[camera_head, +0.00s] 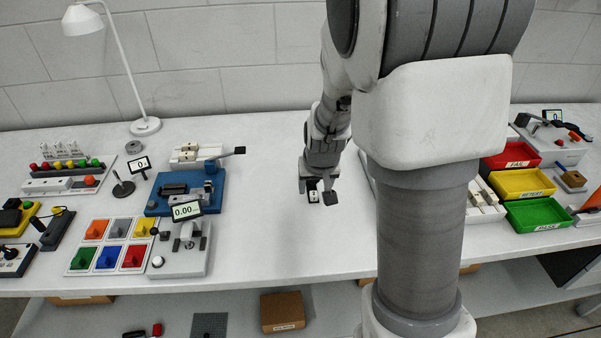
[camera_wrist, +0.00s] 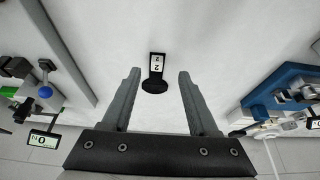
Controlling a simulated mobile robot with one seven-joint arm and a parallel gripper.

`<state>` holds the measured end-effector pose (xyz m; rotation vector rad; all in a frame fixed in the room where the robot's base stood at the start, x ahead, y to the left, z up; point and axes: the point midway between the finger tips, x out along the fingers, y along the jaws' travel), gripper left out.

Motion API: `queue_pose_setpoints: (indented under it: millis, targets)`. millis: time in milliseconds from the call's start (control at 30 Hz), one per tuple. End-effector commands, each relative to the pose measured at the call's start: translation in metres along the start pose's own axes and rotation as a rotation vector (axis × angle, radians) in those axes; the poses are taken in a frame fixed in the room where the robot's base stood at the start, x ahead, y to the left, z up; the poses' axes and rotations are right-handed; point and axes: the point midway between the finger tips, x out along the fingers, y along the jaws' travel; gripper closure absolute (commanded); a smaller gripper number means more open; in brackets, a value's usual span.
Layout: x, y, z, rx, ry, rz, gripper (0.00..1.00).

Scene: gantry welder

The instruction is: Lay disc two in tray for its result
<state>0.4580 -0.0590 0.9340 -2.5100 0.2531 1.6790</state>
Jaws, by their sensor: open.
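Disc two shows in the wrist view as a small black round piece (camera_wrist: 155,86) with a tab bearing a white label marked 2 (camera_wrist: 156,64). In the head view its white label (camera_head: 313,197) shows on the bare middle of the table, partly hidden by my gripper (camera_head: 320,191). In the wrist view my gripper (camera_wrist: 159,75) is open, with a finger on either side of the disc and a gap on both sides. The red FAIL tray (camera_head: 511,168), yellow RETEST tray (camera_head: 548,191) and green PASS tray (camera_head: 566,219) stand at the right.
A device with a display reading 0.00 (camera_head: 187,210) stands left of my gripper, beside a blue fixture (camera_head: 160,207) and a board of coloured squares (camera_head: 75,270). A lamp (camera_head: 146,126) stands at the back left. The table around the disc is clear. My arm hides part of the right side.

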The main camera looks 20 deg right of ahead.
Motion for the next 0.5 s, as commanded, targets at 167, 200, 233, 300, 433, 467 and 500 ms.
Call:
queue_pose_setpoints:
  millis: [167,200,233,300,433,467,500]
  targets:
    - [0.014,0.000,0.000,-0.001,0.001,0.000,0.40]
    - [0.016,0.000,0.000,0.000,0.001,0.000,0.40]
    - [0.018,0.001,0.000,0.001,0.000,0.000,0.40]
    - [0.027,0.002,0.001,0.002,-0.002,0.001,0.40]
    - [0.048,0.005,0.000,0.002,-0.002,0.000,0.40]
    - [0.052,0.005,0.000,0.000,-0.002,0.000,0.40]
    - [0.057,0.005,0.000,0.000,-0.002,0.001,0.40]
